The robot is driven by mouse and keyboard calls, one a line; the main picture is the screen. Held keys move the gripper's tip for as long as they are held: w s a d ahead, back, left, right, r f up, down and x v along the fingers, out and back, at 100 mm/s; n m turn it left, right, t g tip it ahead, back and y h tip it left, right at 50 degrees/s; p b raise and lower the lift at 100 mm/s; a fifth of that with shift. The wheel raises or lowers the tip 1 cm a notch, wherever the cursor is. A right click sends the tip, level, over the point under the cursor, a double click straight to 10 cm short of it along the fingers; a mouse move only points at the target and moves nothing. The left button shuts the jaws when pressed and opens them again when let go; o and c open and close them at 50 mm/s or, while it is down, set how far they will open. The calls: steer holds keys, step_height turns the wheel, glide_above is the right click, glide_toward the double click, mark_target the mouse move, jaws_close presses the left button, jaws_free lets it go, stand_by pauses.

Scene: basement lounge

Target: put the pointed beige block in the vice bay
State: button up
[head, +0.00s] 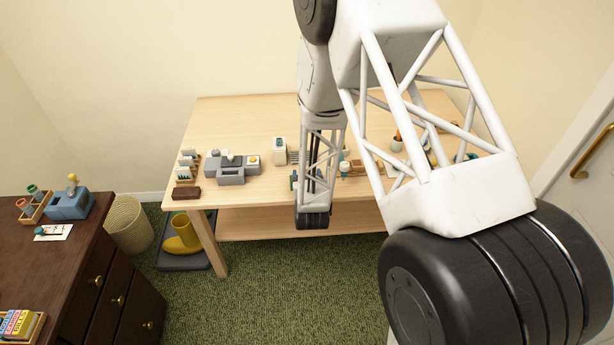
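I cannot pick out the pointed beige block in the head view; at this distance the small items on the light wooden table (240,115) are hard to tell apart. A grey stepped fixture (231,177) stands on the table's left half, with a small yellow-topped piece (253,161) at its right side. I cannot tell whether it is the vice or has the vice bay. A small dark teal item shows just left of my arm, partly hidden. My arm reaches down over the table's front edge; my gripper's fingers are not visible.
Small racks (184,174), a dark brown block (186,193) and a cream device (279,150) stand on the table. My arm hides much of its right half. A dark brown cabinet (60,265), a wicker basket (129,226) and yellow boots (182,238) are at left. The table's back left is clear.

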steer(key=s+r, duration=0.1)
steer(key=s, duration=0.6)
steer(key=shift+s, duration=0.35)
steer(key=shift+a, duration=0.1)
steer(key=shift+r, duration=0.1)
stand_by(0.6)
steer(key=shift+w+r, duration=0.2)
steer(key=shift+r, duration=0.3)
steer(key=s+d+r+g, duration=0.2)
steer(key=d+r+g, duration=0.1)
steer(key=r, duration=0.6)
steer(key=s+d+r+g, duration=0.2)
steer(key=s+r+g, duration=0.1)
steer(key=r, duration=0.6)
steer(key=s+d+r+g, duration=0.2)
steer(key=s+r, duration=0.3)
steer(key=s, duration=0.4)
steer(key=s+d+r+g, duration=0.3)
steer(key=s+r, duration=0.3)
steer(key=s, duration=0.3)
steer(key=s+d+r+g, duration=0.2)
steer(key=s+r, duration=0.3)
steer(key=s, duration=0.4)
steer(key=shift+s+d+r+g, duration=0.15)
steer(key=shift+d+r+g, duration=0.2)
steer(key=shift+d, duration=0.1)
